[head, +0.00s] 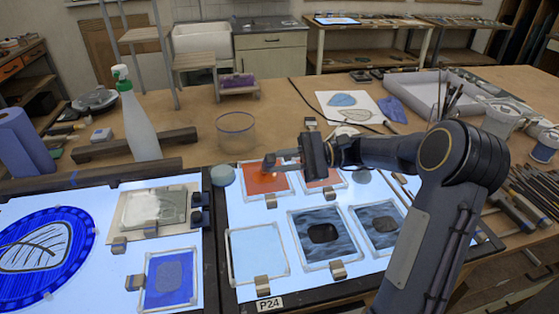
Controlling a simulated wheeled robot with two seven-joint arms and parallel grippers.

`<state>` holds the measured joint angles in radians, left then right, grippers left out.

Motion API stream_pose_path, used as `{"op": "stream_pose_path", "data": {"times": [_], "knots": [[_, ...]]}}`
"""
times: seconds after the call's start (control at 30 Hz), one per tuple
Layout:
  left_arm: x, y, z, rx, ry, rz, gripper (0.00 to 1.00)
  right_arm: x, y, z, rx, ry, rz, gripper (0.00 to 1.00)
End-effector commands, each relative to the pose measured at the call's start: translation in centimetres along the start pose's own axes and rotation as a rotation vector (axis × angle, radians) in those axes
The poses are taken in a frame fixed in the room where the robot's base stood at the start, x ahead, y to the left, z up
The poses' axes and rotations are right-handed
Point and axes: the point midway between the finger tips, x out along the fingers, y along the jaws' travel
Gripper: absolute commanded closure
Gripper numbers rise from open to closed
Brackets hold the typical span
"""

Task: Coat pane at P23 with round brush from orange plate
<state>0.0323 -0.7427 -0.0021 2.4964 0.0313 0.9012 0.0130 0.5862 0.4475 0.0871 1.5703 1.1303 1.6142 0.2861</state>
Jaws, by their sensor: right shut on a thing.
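My right gripper (288,154) is above the back of the right light table. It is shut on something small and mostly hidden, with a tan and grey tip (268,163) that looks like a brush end. That tip is over or on the orange plate (262,184); I cannot tell whether it touches. A second orange-red plate (326,180) lies to the right, partly behind the gripper. A pale clear pane (257,253) lies at front left, above a label reading P24 (270,304). No P23 label is readable. My left gripper is out of view.
Two dark streaked panes (322,233) (379,225) lie right of the pale pane, with small metal blocks around. A round grey-green pad (222,175), clear glass bowl (236,132) and spray bottle (138,122) stand left. A blue pane (168,279) lies on the left light table.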

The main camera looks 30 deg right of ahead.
Motion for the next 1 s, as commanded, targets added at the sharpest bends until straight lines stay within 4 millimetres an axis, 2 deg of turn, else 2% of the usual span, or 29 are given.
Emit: {"op": "stream_pose_path", "data": {"times": [0.43,0.77,1.0], "knots": [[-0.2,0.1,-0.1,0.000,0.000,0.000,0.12,0.0,0.1,-0.1,0.002,0.001,0.000,1.00],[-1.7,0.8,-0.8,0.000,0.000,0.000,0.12,0.0,-1.3,1.6,0.001,0.000,0.000,1.00],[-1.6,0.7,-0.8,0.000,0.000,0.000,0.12,0.0,-1.4,1.6,0.001,0.000,0.000,1.00]]}}
